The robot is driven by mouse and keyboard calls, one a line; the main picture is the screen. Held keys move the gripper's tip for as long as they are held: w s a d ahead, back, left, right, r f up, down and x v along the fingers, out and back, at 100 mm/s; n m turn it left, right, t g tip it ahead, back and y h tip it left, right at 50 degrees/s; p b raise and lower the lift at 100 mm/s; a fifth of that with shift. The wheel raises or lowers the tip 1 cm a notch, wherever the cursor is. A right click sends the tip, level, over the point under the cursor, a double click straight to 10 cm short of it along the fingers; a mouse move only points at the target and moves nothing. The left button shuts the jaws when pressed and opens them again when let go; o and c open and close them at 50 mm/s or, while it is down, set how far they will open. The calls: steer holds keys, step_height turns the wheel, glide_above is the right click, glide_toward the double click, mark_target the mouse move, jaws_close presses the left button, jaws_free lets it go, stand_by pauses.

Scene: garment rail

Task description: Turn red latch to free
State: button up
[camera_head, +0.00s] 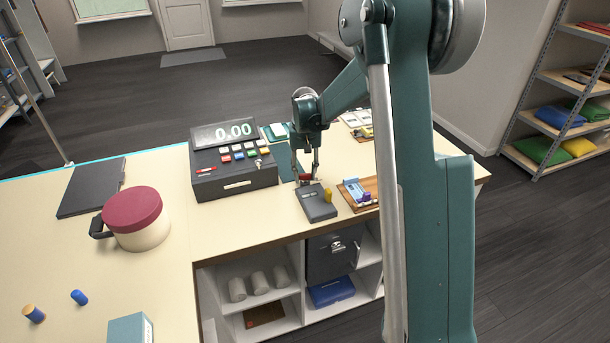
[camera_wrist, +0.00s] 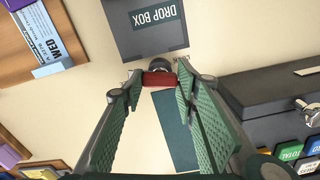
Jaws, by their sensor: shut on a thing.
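The red latch (camera_wrist: 160,79) is a short red bar beside the dark grey drop box (camera_wrist: 125,32), with a dark round part behind it. In the wrist view the bar lies crosswise between the fingertips of my gripper (camera_wrist: 158,84), which is shut on it. In the head view my gripper (camera_head: 306,176) points down at the back end of the drop box (camera_head: 317,205), and a little of the red latch (camera_head: 305,177) shows at its tips. The "DROP BOX" label faces the wrist camera. I cannot tell the latch's exact angle.
A dark cash register (camera_head: 234,178) reading 0.00 stands close on the left. A wooden board (camera_head: 349,199) with cards lies close on the right. A red-lidded pot (camera_head: 134,220) stands further left on the counter (camera_head: 235,230). The counter's front edge is just before the drop box.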

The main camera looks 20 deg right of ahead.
mark_target(305, 174)
steer(key=shift+n, duration=1.3)
steer(key=o, duration=0.9)
steer(key=shift+r, duration=6.05)
